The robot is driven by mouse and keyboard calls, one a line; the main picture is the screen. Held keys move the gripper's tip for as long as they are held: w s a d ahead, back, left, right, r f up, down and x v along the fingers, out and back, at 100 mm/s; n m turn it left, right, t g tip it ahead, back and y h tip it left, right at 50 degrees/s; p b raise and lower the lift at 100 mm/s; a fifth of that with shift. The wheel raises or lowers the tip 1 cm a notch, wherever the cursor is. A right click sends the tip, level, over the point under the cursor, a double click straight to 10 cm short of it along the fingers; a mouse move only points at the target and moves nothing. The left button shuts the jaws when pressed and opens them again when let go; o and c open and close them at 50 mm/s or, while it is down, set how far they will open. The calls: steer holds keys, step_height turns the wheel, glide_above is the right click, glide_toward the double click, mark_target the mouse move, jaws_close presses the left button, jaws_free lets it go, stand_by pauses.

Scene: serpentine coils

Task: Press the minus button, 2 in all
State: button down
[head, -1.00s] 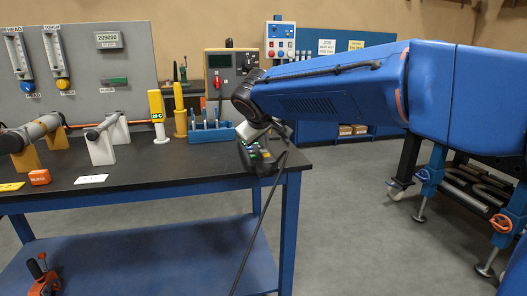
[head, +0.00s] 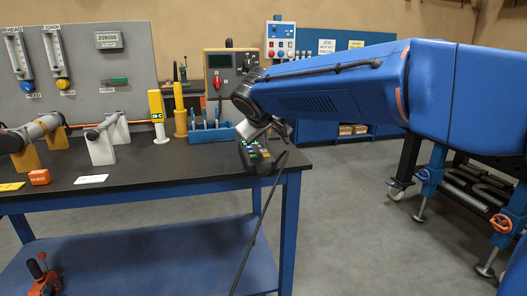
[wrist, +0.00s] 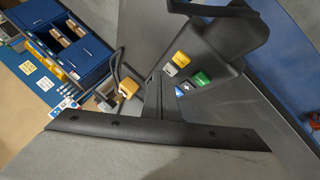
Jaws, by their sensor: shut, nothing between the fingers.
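A dark control pendant (head: 262,160) with small coloured buttons sits at the right end of the black bench top in the head view. In the wrist view the pendant (wrist: 225,45) shows yellow buttons, a green button (wrist: 201,79) and a blue button (wrist: 180,91) with a pale marking. I cannot read which one is the minus button. My gripper (head: 264,133) is just above the pendant, pointing down at it. In the wrist view its dark fingers (wrist: 160,88) are shut and empty, close beside the blue button. Whether they touch a button I cannot tell.
A blue tool rack (head: 212,134), a yellow cylinder (head: 159,118) and a grey box with a red knob (head: 233,70) stand left of my gripper. A black cable (head: 252,225) hangs over the bench front.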

steer(key=shift+r, duration=0.4)
steer(key=shift+r, duration=2.5)
stand_by(0.9)
step_height(320, 180, up, 4)
steer(key=shift+f, duration=0.1)
steer(key=shift+f, duration=0.1)
stand_by(0.3)
glide_above(263, 153)
steer(key=shift+f, duration=4.3)
steer(key=shift+s+f, duration=0.1)
steer(key=shift+f, duration=0.35)
